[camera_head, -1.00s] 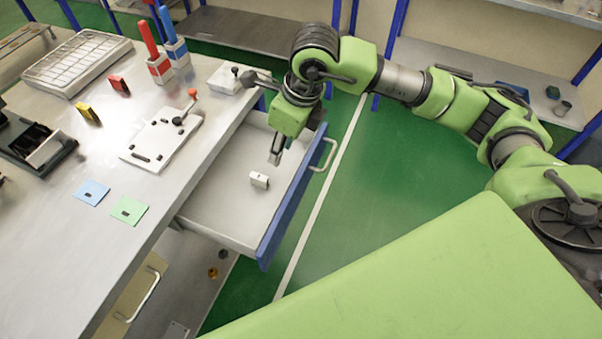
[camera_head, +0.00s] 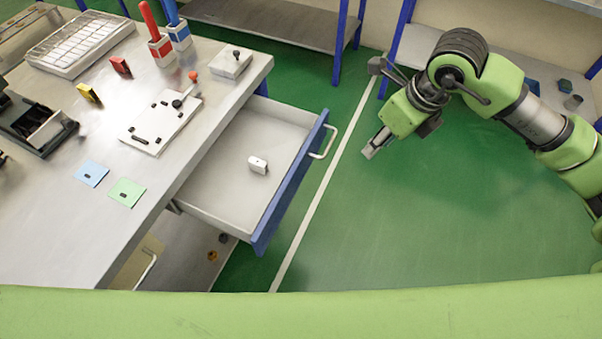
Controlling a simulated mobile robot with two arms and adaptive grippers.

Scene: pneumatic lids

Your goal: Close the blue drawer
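The blue drawer (camera_head: 290,187) stands pulled out from the right side of the workbench. Its front panel is blue, with a pale handle (camera_head: 329,142) on the outside. A small white block (camera_head: 258,165) lies on the drawer's grey floor. My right gripper (camera_head: 371,149) is over the green floor, to the right of the handle and apart from it. Its fingers point down to the left and show small, so whether they are open or shut is unclear. It holds nothing that I can see. My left gripper is not in view.
The workbench (camera_head: 110,235) carries a white plate with a red-knobbed lever (camera_head: 160,122), blue and green cards, a wire tray and red and blue handled tools. Shelves with blue posts stand at the back. The green floor right of the drawer is clear.

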